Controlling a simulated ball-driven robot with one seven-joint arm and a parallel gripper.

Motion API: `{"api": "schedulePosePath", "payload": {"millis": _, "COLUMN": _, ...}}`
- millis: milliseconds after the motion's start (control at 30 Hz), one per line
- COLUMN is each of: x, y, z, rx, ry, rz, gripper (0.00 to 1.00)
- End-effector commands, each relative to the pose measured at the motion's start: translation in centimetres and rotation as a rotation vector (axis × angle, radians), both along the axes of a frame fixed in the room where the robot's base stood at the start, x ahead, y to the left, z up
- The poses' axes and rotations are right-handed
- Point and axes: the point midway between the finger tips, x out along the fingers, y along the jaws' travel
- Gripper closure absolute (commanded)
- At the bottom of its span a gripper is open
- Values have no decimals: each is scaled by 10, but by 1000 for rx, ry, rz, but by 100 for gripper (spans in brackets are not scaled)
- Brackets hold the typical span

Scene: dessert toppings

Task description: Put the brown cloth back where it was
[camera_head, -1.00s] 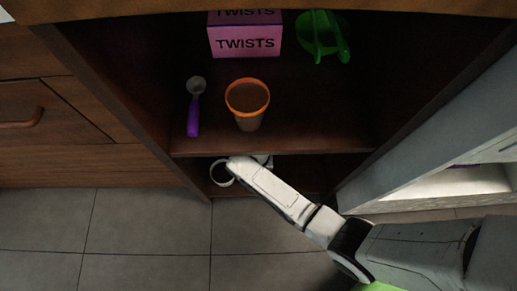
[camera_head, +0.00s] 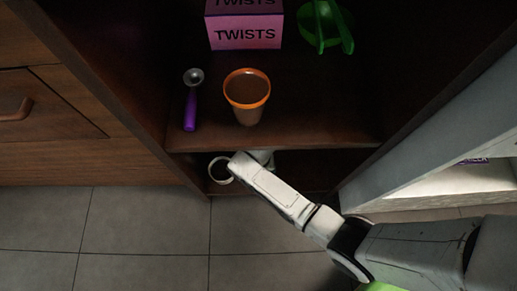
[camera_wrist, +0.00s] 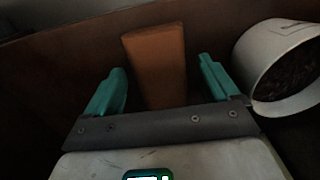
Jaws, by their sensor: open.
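The brown cloth (camera_wrist: 157,65) shows in the wrist view as a flat orange-brown slab, lying between and beyond the fingers. My gripper (camera_wrist: 162,66) has teal fingers spread apart, one on each side of the cloth, with gaps visible on both sides. Whether the fingers are level with the cloth is unclear. In the head view my arm reaches into the dark lower compartment of the cabinet, and the shelf above hides the gripper and the cloth.
A white tub (camera_wrist: 283,72) with dark contents stands close to the right finger. On the upper shelf (camera_head: 270,139) are an orange-rimmed cup (camera_head: 247,97), a purple-handled scoop (camera_head: 191,101), a pink TWISTS box (camera_head: 245,33) and a green item (camera_head: 325,28). An open door (camera_head: 440,130) stands at right.

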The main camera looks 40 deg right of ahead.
Motion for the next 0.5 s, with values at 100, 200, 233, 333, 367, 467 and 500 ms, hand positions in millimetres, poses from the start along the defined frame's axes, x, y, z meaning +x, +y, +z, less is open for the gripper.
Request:
{"api": "schedulePosePath", "payload": {"millis": 100, "x": 0, "y": 0, "z": 0, "rx": 0, "ry": 0, "rz": 0, "gripper": 12}}
{"api": "schedulePosePath", "payload": {"millis": 200, "x": 0, "y": 0, "z": 7, "rx": 0, "ry": 0, "rz": 0, "gripper": 12}}
{"api": "schedulePosePath", "payload": {"millis": 233, "x": 0, "y": 0, "z": 10, "rx": 0, "ry": 0, "rz": 0, "gripper": 12}}
{"api": "schedulePosePath", "payload": {"millis": 333, "x": 0, "y": 0, "z": 25, "rx": 0, "ry": 0, "rz": 0, "gripper": 12}}
{"api": "schedulePosePath", "payload": {"millis": 367, "x": 0, "y": 0, "z": 30, "rx": -1, "ry": -1, "rz": 0, "gripper": 12}}
{"api": "schedulePosePath", "payload": {"millis": 467, "x": 0, "y": 0, "z": 47, "rx": 0, "ry": 0, "rz": 0, "gripper": 12}}
{"api": "schedulePosePath", "payload": {"millis": 500, "x": 0, "y": 0, "z": 53, "rx": 0, "ry": 0, "rz": 0, "gripper": 12}}
